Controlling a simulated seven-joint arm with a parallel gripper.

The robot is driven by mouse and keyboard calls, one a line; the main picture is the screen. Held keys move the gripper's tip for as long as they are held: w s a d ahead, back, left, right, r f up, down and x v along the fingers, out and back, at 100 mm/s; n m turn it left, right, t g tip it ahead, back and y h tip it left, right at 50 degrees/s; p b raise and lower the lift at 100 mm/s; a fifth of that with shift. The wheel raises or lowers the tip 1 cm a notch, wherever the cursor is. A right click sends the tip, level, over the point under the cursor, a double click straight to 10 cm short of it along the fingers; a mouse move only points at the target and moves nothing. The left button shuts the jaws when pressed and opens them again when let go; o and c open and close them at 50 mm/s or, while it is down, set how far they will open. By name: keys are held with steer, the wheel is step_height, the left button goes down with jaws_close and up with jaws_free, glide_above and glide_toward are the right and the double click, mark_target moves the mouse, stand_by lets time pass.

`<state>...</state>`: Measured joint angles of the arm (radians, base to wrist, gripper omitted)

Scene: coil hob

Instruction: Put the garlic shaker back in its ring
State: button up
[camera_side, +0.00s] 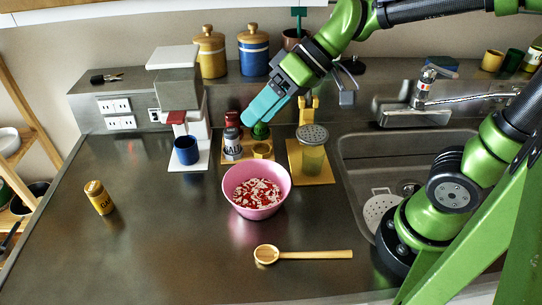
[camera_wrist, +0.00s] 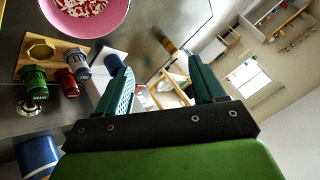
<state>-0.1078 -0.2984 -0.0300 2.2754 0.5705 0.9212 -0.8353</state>
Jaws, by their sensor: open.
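The yellow garlic shaker (camera_side: 99,197), with a dark label, stands apart on the left of the steel counter. A small yellowish shape, probably the same shaker (camera_wrist: 167,45), shows in the wrist view beyond my fingers. The wooden rack (camera_wrist: 22,70) holds a grey, a red and a green shaker, and its yellow ring (camera_wrist: 40,49) is empty. The empty ring also shows at the rack's front right in the side view (camera_side: 262,150). My gripper (camera_side: 250,119) is open and empty, in the air by the rack. Its spread fingers show in the wrist view (camera_wrist: 161,74).
A pink bowl (camera_side: 257,190) stands in front of the rack. A blue mug (camera_side: 187,150) sits under a white machine (camera_side: 178,85) left of the rack. A glass shaker (camera_side: 312,150) stands on the right, beside the sink. A wooden spoon (camera_side: 303,254) lies in front. The left counter is mostly clear.

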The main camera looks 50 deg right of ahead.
steer(key=s+d+m+t+h, duration=0.1)
steer(key=s+d+m+h, duration=0.3)
steer(key=s+d, duration=0.3)
steer(key=shift+s+d+f+m+t+h, duration=0.15)
steer(key=shift+d+m+t+h, duration=0.25)
steer(key=shift+d+m, duration=0.45)
steer(key=shift+o, duration=0.5)
steer(key=shift+s+d+f+m, duration=0.1)
steer(key=shift+s+d+m, duration=0.15)
steer(key=shift+d, duration=0.2)
